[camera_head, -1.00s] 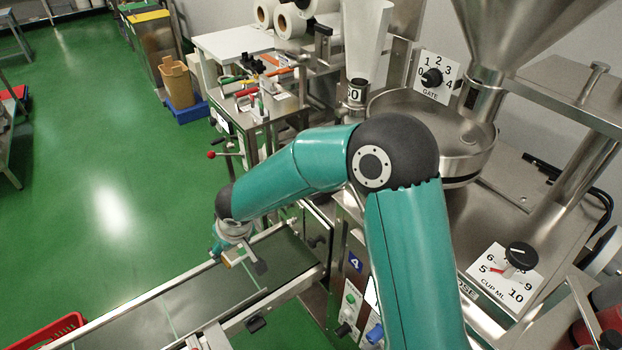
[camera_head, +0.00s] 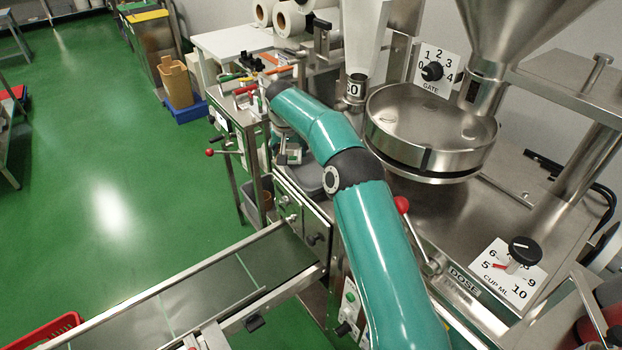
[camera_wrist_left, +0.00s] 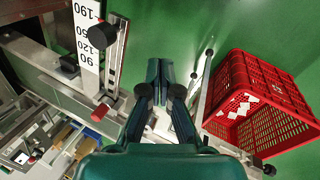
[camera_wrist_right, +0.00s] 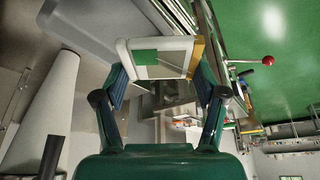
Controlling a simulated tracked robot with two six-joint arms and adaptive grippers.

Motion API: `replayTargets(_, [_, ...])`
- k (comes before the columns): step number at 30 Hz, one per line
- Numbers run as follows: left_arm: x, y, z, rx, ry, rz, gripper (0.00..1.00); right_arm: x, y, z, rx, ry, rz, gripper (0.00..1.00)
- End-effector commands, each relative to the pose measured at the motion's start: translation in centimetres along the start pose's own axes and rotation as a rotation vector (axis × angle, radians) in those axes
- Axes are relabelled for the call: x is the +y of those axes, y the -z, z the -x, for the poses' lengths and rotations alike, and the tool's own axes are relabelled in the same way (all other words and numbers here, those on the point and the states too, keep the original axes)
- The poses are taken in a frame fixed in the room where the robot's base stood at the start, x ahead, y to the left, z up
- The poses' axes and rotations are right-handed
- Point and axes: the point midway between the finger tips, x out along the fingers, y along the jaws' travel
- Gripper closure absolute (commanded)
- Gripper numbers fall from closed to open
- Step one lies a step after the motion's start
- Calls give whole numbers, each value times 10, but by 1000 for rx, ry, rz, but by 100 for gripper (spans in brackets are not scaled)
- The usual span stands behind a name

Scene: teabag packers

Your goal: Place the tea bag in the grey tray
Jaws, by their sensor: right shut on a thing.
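My right gripper (camera_wrist_right: 164,82) is shut on a flat white piece with a green square, which I take to be the tea bag (camera_wrist_right: 177,46). In the right wrist view it lies across the fingertips, with a tan-orange strip at its right edge. In the head view my right gripper (camera_head: 288,152) hangs above the machine's left side, and the tea bag is too small to make out there. A grey tray (camera_wrist_right: 75,27) shows in the right wrist view, beyond the tea bag to the left. My left gripper (camera_wrist_left: 161,72) is shut and empty in its wrist view.
A conveyor (camera_head: 215,290) runs to the lower left in the head view. The round steel pan (camera_head: 430,125) and a red-knobbed lever (camera_head: 401,204) stand right of my right arm. A red crate (camera_wrist_left: 262,100) with white pieces and a scale (camera_wrist_left: 88,45) flank my left gripper.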

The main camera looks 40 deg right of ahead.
Motion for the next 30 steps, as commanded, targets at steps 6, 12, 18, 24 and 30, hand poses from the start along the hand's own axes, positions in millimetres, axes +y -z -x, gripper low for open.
replayTargets(6, [-2,0,-4,0,0,0,100,48,28,-6,2,-58,-143,40])
replayTargets(12, [-4,0,-12,0,0,0,100,64,29,-15,0,-77,-183,40])
replayTargets(18, [-9,0,-24,0,0,0,100,66,17,-45,-1,-79,-185,40])
replayTargets(24, [-8,0,-23,0,0,0,100,65,11,-60,2,-78,-185,40])
replayTargets(30, [-7,0,-21,0,0,0,100,64,0,-84,-1,-78,-184,40])
